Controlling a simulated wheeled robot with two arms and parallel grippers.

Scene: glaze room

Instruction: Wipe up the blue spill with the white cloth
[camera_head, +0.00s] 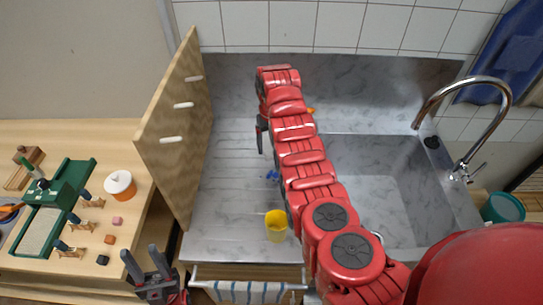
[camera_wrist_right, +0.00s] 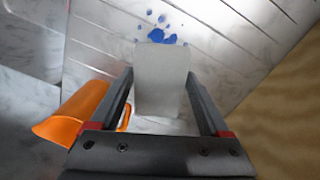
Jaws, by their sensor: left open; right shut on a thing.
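The blue spill (camera_head: 272,175) lies on the grooved marble drainboard left of the sink, partly covered by my right arm in the head view. In the right wrist view the spill (camera_wrist_right: 161,32) shows as several blue spots just beyond the white cloth (camera_wrist_right: 160,80). The cloth is between the fingers of my right gripper (camera_wrist_right: 163,92), which is shut on it. I cannot tell whether the cloth touches the board. The head view does not show the cloth. My left gripper (camera_head: 150,265) is open and empty, low on the left by the wooden table.
A yellow cup (camera_head: 276,228) stands near the drainboard's front. An orange vessel (camera_wrist_right: 72,115) is close beside my right gripper. A wooden panel with pegs (camera_head: 177,120) stands along the board's left side. The sink (camera_head: 385,180) and tap (camera_head: 500,90) are to the right.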

